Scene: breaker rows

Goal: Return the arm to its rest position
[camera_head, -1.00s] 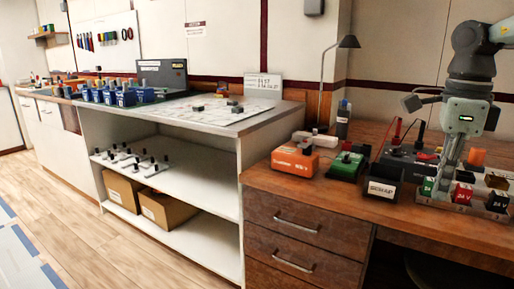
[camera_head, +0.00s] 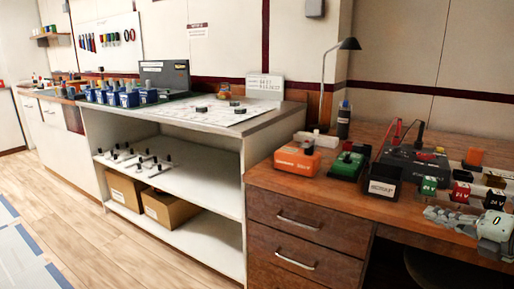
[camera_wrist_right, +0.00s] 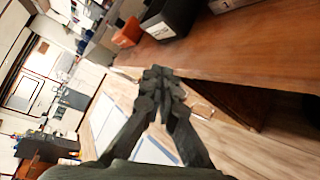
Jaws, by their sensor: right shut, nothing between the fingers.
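My right gripper (camera_head: 432,214) is at the lower right of the head view, in front of the wooden desk's front edge (camera_head: 400,215). Its fingers point left. In the right wrist view the dark fingers (camera_wrist_right: 157,78) meet at their tips with nothing between them. The desk edge and the floor lie beyond them. The row of breaker blocks, with a green block (camera_head: 429,188), a red block (camera_head: 461,194) and a black block (camera_head: 494,199), stands on the desk behind the gripper. My left gripper is in neither view.
On the desk stand an orange box (camera_head: 297,161), a green device (camera_head: 347,165), a black labelled bin (camera_head: 383,184), a dark instrument case (camera_head: 413,162) and a lamp (camera_head: 348,44). A white shelf unit (camera_head: 230,160) adjoins it on the left. The floor (camera_head: 110,235) in front is clear.

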